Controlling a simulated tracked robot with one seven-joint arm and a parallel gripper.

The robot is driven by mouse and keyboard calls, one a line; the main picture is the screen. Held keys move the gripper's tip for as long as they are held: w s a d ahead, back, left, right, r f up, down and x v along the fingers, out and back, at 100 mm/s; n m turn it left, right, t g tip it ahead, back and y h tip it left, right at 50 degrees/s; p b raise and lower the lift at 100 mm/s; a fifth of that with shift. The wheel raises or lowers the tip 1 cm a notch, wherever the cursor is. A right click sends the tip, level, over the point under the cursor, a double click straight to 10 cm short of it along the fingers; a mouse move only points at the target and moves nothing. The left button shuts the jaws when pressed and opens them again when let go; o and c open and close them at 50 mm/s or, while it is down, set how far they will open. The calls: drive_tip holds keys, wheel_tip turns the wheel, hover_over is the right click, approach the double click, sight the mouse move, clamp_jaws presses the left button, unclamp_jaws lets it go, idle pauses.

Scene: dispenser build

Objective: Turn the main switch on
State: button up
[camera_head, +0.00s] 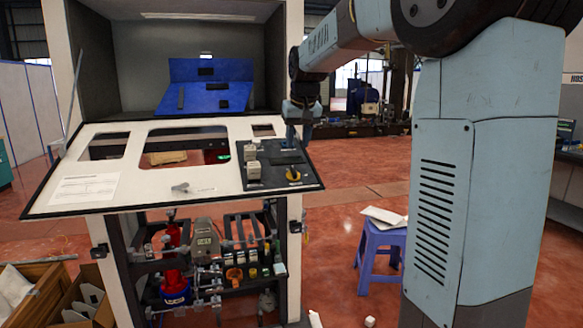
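A white sloped panel (107,182) fronts the dispenser cabinet. At its right is a black control plate (272,181). A yellow and dark rotary knob (293,174) sits near the plate's lower right and looks like the main switch; its label is too small to read. Grey block-shaped parts (253,170) stand on the plate's left side. My gripper (291,141) points down over the plate's far edge, behind and above the knob and apart from it. Its fingers are small and dark, so their opening cannot be made out. Nothing visible is held.
Blue angled parts (206,88) stand inside the cabinet. Pipes and valves fill the space below. A purple stool (380,250) stands right, with open red floor behind it.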

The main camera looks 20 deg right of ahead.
sight(293, 169)
drive_tip(key=x, duration=1)
clamp_jaws()
drive_tip(key=shift+a, duration=0.2)
drive_tip(key=shift+d, duration=0.1)
